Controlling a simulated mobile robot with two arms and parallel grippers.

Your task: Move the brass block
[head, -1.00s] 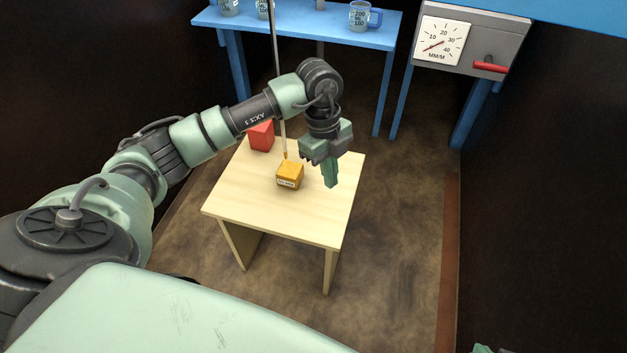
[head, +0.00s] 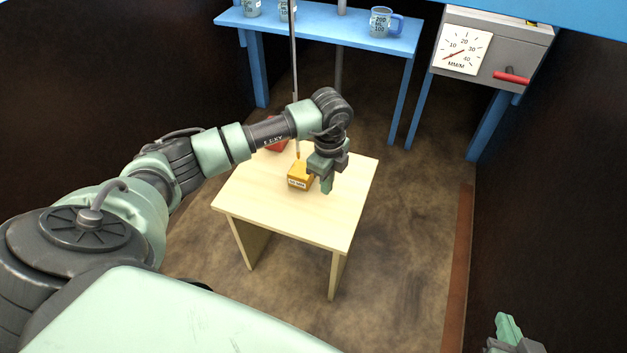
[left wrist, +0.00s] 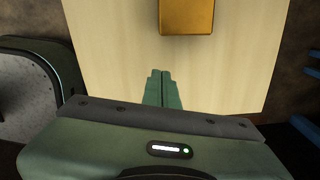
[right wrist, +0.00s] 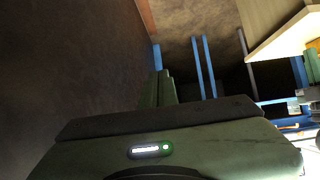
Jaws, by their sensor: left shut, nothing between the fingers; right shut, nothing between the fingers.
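My left gripper (head: 326,186) is shut and empty, just right of the block in the head view. In the left wrist view its closed fingers (left wrist: 162,75) appear apart from the block. My right gripper (head: 507,328) is low at the right, away from the table. Its fingers (right wrist: 159,76) are shut and empty.
A red block (head: 277,146) stands behind the brass block, partly hidden by my left arm. A thin rod (head: 295,80) rises near the brass block.

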